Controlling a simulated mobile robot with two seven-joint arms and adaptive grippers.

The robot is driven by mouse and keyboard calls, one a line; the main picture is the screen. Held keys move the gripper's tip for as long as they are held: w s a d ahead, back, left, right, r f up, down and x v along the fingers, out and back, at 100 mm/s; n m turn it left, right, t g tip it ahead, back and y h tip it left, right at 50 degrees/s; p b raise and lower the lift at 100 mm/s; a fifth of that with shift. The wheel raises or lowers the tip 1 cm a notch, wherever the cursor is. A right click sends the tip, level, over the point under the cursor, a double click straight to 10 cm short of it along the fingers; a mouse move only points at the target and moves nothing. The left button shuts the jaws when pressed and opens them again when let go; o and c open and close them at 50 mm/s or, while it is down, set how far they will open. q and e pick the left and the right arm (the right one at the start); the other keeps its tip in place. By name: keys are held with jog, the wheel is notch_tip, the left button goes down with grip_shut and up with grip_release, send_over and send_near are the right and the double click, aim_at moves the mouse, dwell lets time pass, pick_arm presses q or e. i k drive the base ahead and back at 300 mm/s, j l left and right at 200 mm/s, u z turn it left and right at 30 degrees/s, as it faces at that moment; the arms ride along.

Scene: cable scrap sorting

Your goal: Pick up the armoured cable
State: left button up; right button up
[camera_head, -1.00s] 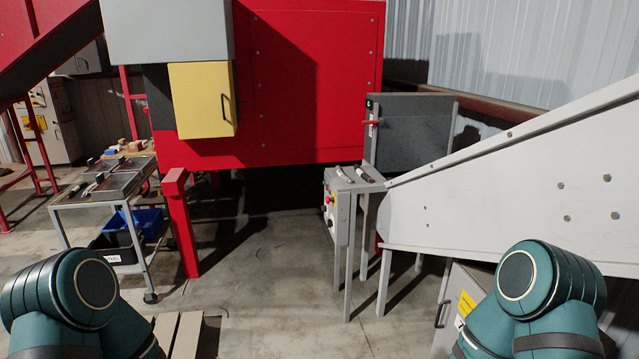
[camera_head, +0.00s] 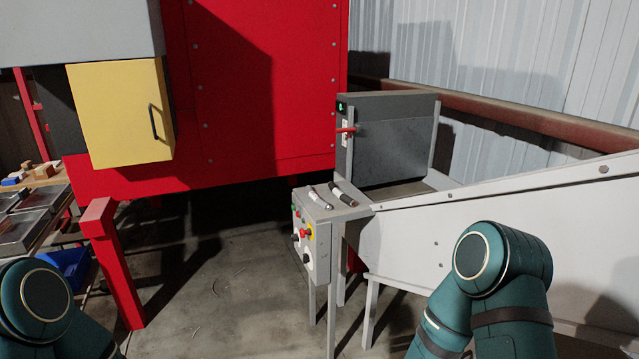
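Two short cable pieces lie side by side on the flat top of the grey control stand (camera_head: 348,212) in the middle of the view. The left piece (camera_head: 320,200) is pale and silvery with a dark end, and looks like the armoured cable. The right piece (camera_head: 343,195) is mostly dark with a lighter tip. They are too small to tell the armour for certain. Neither of my grippers is in view. Only teal links of my arms show at the lower left and lower right, well short of the stand.
The stand's front has coloured buttons (camera_head: 303,231). A white sloping chute (camera_head: 420,230) adjoins it on the right, with a grey box (camera_head: 392,137) behind. A red machine (camera_head: 245,90) with a yellow door (camera_head: 118,112) fills the back. A red post (camera_head: 118,265) stands left; open concrete floor (camera_head: 225,305) lies between.

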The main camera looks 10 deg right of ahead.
aim_at(341, 196)
jog(key=i+j+z, duration=0.1)
jog(key=i+z, duration=0.35)
jog(key=i+j+z, duration=0.35)
jog(key=i+z, duration=0.15)
jog(key=i+j+z, duration=0.45)
jog(key=z, duration=0.2)
jog(key=i+j+z, duration=0.1)
jog(key=j+z, duration=0.25)
jog(key=i+j+z, duration=0.1)
jog(key=j+z, duration=0.2)
jog(key=j, duration=0.15)
jog(key=j+z, duration=0.35)
jog(key=i+j, duration=0.05)
jog(key=j, duration=0.05)
